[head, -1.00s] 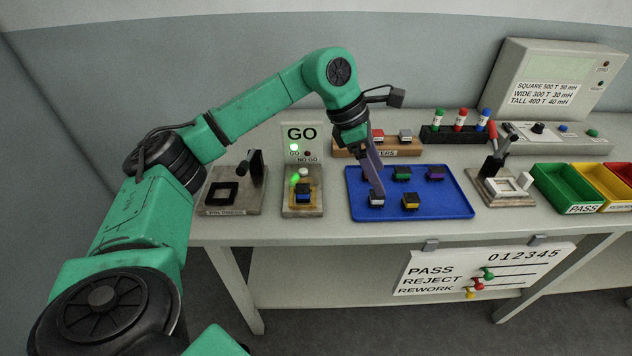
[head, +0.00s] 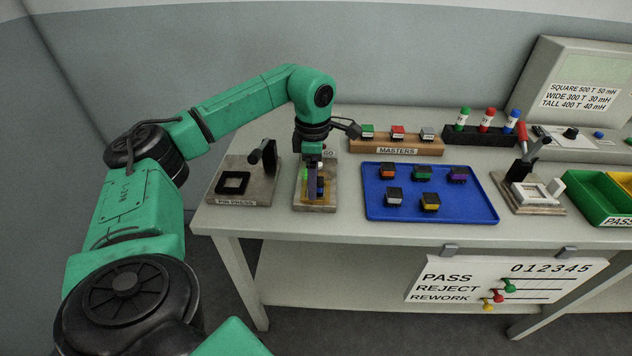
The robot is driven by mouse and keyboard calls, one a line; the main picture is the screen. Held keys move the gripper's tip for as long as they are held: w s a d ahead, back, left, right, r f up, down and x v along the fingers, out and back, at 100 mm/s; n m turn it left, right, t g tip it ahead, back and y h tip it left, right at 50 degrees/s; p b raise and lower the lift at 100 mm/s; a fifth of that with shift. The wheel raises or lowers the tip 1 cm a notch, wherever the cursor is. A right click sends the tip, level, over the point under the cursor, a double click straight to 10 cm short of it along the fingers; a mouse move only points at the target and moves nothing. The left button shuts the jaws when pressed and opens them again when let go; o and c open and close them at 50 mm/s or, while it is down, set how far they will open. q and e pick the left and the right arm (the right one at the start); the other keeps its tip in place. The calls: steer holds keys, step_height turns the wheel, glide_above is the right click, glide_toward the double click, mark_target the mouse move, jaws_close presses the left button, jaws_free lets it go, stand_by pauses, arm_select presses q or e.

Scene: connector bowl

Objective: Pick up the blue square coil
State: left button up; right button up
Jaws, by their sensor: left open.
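The blue coil (head: 321,187) sits on the GO/NO GO test stand (head: 325,205), mostly hidden behind my left gripper. Only a small blue and dark part of it shows. My left gripper (head: 313,196) is open and points down at the stand, its fingers in front of and around the coil's place. I cannot tell whether the fingers touch the coil. My right gripper is not in view.
A blue tray (head: 460,211) to the right holds several coils. A pin press (head: 240,198) stands close on the left. A masters rack (head: 425,148) is behind the tray. A lever fixture (head: 530,190) and a green bin (head: 590,195) are farther right.

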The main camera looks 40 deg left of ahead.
arm_select(q)
steer(key=shift+f, duration=0.25)
jaws_close()
steer(key=shift+w+r, duration=0.1)
steer(key=shift+r, duration=0.45)
step_height(320, 180, up, 19)
steer(key=p, duration=0.7)
